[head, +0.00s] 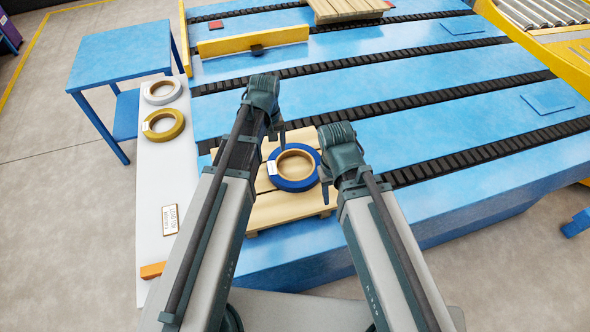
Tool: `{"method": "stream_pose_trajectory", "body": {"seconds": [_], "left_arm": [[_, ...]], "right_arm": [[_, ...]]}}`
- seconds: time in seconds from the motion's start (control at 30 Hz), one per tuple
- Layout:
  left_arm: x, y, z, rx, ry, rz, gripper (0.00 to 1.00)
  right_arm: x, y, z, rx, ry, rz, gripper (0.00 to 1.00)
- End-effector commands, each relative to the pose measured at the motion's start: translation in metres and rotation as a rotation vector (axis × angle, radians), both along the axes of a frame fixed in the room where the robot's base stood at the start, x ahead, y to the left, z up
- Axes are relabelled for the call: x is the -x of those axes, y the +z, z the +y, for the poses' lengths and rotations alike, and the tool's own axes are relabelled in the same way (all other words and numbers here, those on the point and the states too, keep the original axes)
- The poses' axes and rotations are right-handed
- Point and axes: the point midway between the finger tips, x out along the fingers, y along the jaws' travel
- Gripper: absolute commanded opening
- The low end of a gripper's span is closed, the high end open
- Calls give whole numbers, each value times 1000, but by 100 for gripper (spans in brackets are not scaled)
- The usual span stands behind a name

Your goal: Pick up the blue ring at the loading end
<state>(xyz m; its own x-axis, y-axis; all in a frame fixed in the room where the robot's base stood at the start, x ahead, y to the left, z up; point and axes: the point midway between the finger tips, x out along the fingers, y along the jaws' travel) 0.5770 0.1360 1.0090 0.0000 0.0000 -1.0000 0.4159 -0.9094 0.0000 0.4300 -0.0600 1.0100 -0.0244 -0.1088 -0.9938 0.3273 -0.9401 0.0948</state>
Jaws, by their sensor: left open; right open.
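The blue ring (293,184) lies flat on a wooden pallet (262,212) at the near edge of the blue conveyor. It has a tan inner core and a small white label on its left side. My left gripper (277,132) is open and empty, above and to the upper left of the ring. My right gripper (326,186) is open at the ring's right side. One of its fingers overlaps the ring's right edge in the picture; I cannot tell whether it touches. My arms hide parts of the pallet.
A white side shelf (165,190) at left holds a yellow ring (163,124), a white ring (162,91) and a label card (170,219). A blue table (122,55) stands behind it. A yellow bar (254,40) and another pallet (345,10) are farther back.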

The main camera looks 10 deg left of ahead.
Motion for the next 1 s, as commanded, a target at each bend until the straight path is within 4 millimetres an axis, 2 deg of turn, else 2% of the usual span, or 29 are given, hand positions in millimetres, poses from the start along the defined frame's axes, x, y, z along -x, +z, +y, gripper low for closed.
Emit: {"method": "stream_pose_trajectory", "body": {"seconds": [0.03,0.3,0.73,1.0], "left_arm": [[0,-15,0,0,0,0,78],[0,-51,0,0,-1,0,78],[1,-63,0,0,-1,0,78],[4,-94,0,0,-1,0,78]], "right_arm": [[0,-15,0,0,0,0,50],[0,-51,0,0,-2,0,50],[0,-63,0,0,-2,0,50],[0,-94,0,0,-1,0,50]]}}
